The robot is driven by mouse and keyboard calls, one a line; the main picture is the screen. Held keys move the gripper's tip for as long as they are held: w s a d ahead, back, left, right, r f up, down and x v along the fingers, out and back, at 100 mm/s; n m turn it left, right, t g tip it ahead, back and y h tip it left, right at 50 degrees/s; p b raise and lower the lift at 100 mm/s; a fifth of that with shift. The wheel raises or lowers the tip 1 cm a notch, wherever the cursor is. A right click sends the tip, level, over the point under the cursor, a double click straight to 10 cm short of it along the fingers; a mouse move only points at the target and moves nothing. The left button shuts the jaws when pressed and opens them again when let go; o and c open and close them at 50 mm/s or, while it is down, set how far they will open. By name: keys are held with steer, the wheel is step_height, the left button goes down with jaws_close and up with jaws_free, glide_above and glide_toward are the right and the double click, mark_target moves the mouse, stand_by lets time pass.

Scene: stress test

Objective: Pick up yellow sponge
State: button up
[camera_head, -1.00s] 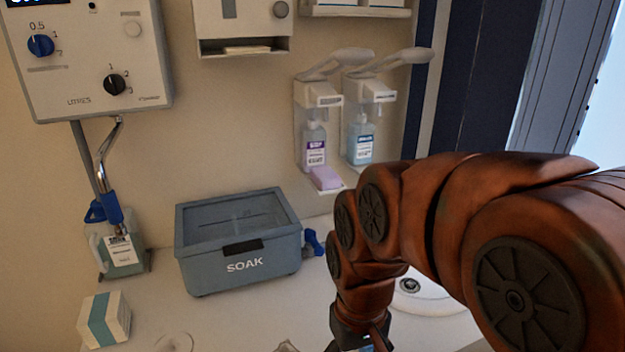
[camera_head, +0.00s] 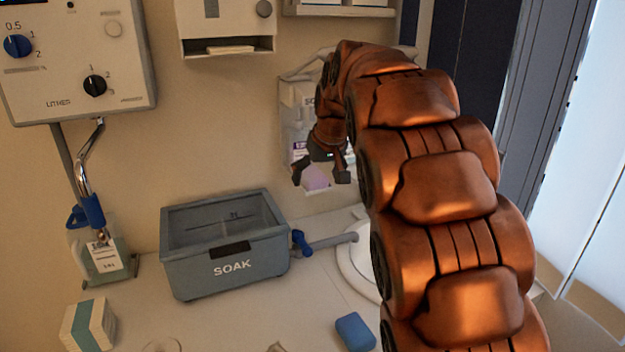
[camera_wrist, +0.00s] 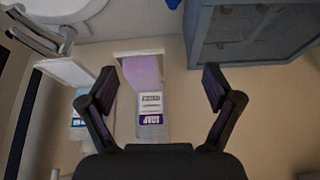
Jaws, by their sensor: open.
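I see no yellow sponge in either view. A pink-purple block (camera_head: 316,179), perhaps a sponge, rests on the small drip tray below the soap dispenser on the wall. It also shows in the wrist view (camera_wrist: 142,70), above the SOAP bottle label. My gripper (camera_head: 320,174) is open and empty in front of the dispenser, with its fingers to either side of the block in the picture. In the wrist view the open fingers (camera_wrist: 160,88) frame the block, which lies left of centre; I cannot tell the remaining distance. A blue block (camera_head: 355,332) lies on the counter near my arm.
A grey SOAK bin (camera_head: 225,278) stands on the counter, with a blue tap (camera_head: 301,243) at its right. A white round basin (camera_head: 360,262) is partly behind my arm. A white-and-teal box (camera_head: 88,326) and a bottle (camera_head: 107,262) stand at left. The SOAP bottle (camera_wrist: 151,112) hangs close.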

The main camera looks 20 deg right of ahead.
steer(key=t, duration=0.1)
glide_toward(313, 173)
steer(key=shift+w+a+f, duration=0.25)
steer(key=shift+w+f, duration=0.2)
steer(key=shift+f, duration=0.35)
steer(key=shift+d+p+x, duration=0.15)
steer(key=shift+p+x, duration=0.5)
steer(key=shift+x, duration=1.25)
steer(key=shift+d+p+x, duration=0.15)
steer(key=shift+p+x, duration=0.45)
steer(key=shift+x, duration=1.25)
steer(key=shift+w, duration=0.1)
steer(key=c, duration=1.1)
steer(key=shift+r, duration=0.1)
steer(key=shift+r+b, duration=0.65)
steer(key=shift+r, duration=1.05)
steer(key=shift+a, duration=0.1)
steer(key=shift+s+a+r+b, duration=0.25)
steer(key=shift+s+a+b, duration=0.45)
steer(key=shift+s+a, duration=1.15)
steer(key=shift+s+a+r+b, duration=0.25)
steer(key=shift+s+a+b, duration=0.45)
steer(key=shift+s, duration=2.1)
steer(key=shift+s+a+r+b, duration=0.3)
steer(key=shift+s+a+b, duration=0.4)
steer(key=shift+s+a, duration=1.15)
